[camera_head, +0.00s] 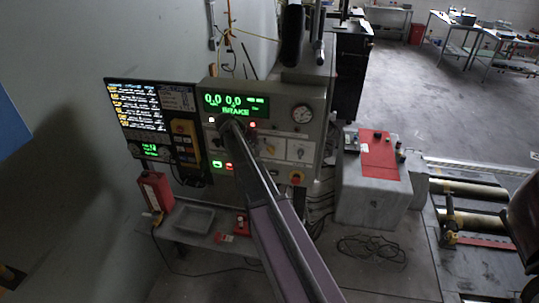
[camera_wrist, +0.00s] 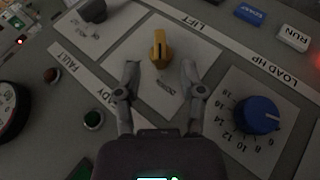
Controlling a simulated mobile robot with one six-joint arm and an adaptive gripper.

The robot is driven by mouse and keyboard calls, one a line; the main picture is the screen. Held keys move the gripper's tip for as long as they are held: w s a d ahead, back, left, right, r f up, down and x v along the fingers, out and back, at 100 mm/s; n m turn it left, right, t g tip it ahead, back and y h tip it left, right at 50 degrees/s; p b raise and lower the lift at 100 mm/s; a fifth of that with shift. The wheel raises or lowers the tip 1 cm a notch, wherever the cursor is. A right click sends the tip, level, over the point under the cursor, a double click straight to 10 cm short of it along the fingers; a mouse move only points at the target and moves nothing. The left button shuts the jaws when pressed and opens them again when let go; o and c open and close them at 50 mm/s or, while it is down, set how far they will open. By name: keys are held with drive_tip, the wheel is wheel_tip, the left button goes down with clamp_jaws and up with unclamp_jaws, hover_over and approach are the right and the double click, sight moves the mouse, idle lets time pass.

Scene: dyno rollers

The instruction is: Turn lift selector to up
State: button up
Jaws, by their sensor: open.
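The lift selector (camera_wrist: 159,50) is a small yellow knob on a pale square plate beside an upside-down LIFT label (camera_wrist: 200,22) in the wrist view. Its narrow handle lies nearly vertical in the picture. My gripper (camera_wrist: 160,70) is open and empty. Its two fingertips are left and right of the knob and slightly below it in the picture, with clear gaps. I cannot tell how far they are from the panel.
A blue LOAD HP dial (camera_wrist: 257,115) is right of my gripper. Green (camera_wrist: 93,120) and red (camera_wrist: 52,74) lamps and a dark knob (camera_wrist: 92,10) are on the left. The head view shows a lit screen (camera_head: 140,108) left of the panel and a red stop button (camera_head: 296,177).

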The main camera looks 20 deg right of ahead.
sight(270, 148)
drive_tip(key=shift+b+x, duration=1.2)
drive_tip(key=shift+x, duration=0.9)
clamp_jaws()
